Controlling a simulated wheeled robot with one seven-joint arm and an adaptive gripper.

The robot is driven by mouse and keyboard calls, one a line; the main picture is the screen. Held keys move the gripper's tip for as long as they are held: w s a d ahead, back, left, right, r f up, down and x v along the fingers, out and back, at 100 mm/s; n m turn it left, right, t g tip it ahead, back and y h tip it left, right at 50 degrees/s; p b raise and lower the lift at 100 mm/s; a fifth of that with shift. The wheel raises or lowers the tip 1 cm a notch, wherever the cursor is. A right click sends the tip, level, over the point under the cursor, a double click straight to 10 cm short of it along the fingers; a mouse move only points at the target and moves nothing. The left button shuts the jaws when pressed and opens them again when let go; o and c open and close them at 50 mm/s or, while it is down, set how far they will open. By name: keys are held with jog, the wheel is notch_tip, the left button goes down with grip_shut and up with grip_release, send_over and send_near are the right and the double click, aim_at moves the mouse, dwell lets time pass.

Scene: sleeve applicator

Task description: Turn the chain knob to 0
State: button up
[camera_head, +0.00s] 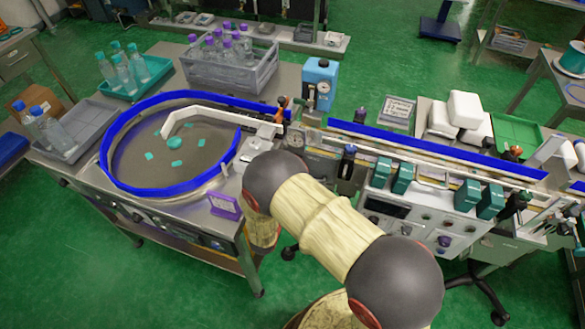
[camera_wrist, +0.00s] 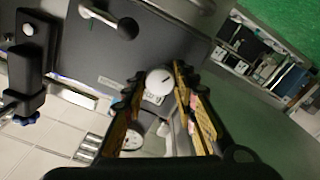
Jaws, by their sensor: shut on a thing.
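In the wrist view, a round white knob (camera_wrist: 158,82) with a dark pointer line stands on a dark grey panel (camera_wrist: 150,50). My gripper (camera_wrist: 161,84) has its two fingers on either side of this knob and is shut on it. The numbers around the knob are too small to read, so I cannot tell its setting. A label is partly visible below the knob. In the head view my arm hides the gripper and the knob.
A white dial (camera_wrist: 130,139) shows below the knob in the wrist view. In the head view, a blue-rimmed turntable (camera_head: 112,150) is left of my arm. A conveyor with a blue rail (camera_head: 440,150) runs right. A grey crate of purple-capped bottles (camera_head: 262,72) stands behind.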

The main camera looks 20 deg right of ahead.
jog(key=n+p, duration=0.3)
jog(key=n, duration=0.2)
jog(key=shift+r+n, duration=0.15)
jog(key=shift+n, duration=0.15)
jog(key=n+p, duration=0.3)
jog(key=n, duration=0.3)
jog(key=shift+p, duration=0.35)
jog(key=n+p, duration=0.2)
jog(key=n, duration=0.4)
jog(key=shift+n+p, duration=0.3)
jog(key=n+p, duration=0.1)
jog(key=n, duration=0.4)
jog(key=shift+n+p, duration=0.3)
jog(key=shift+n, duration=0.1)
jog(key=o, duration=1.1)
jog(key=shift+o, duration=0.2)
